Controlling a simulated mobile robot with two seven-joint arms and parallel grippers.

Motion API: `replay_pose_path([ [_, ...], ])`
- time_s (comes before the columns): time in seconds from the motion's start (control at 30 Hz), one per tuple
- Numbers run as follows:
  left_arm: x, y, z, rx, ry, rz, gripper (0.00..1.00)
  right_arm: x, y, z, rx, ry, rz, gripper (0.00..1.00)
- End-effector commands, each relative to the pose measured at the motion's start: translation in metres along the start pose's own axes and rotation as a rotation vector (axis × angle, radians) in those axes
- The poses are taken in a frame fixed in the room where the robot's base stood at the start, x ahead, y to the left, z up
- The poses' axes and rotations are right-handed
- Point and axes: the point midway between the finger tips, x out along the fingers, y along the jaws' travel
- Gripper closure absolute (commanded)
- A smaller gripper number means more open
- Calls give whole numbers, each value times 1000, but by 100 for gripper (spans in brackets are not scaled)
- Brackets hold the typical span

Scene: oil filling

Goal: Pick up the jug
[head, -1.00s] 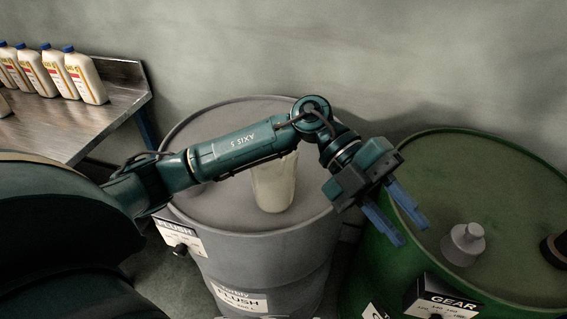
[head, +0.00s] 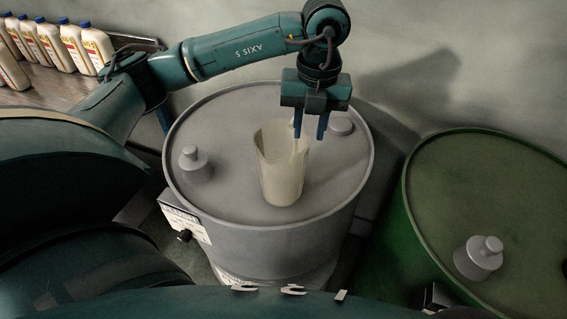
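The jug (head: 281,176) is a pale, translucent pitcher standing upright on top of the grey drum (head: 235,105). Its rim and spout face up. My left gripper (head: 309,134) points down at the jug's right rear side, with two blue fingers spread apart. The left finger overlaps the jug's upper right edge in the picture; I cannot tell if it touches. The jug's handle is not clear, and nothing is seen held. My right gripper is not in view.
Grey caps stand on the drum lid left (head: 194,163) and behind right of the jug. A green drum (head: 490,185) with a capped opening (head: 478,258) stands at right. Several white bottles with blue caps (head: 72,46) stand on a metal bench at upper left.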

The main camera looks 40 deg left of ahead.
Motion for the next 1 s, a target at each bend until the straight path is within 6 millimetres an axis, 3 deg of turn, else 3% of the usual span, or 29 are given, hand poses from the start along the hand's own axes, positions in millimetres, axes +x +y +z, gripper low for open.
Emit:
replay_pose_path([
  [0.17,12,0,-1,2,1,1,72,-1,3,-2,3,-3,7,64],
  [0.5,56,-1,-4,1,2,0,72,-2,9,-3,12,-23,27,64],
  [0.77,60,-2,-4,2,1,-1,72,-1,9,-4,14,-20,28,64],
  [1.0,60,-2,-4,2,1,-1,90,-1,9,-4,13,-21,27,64],
])
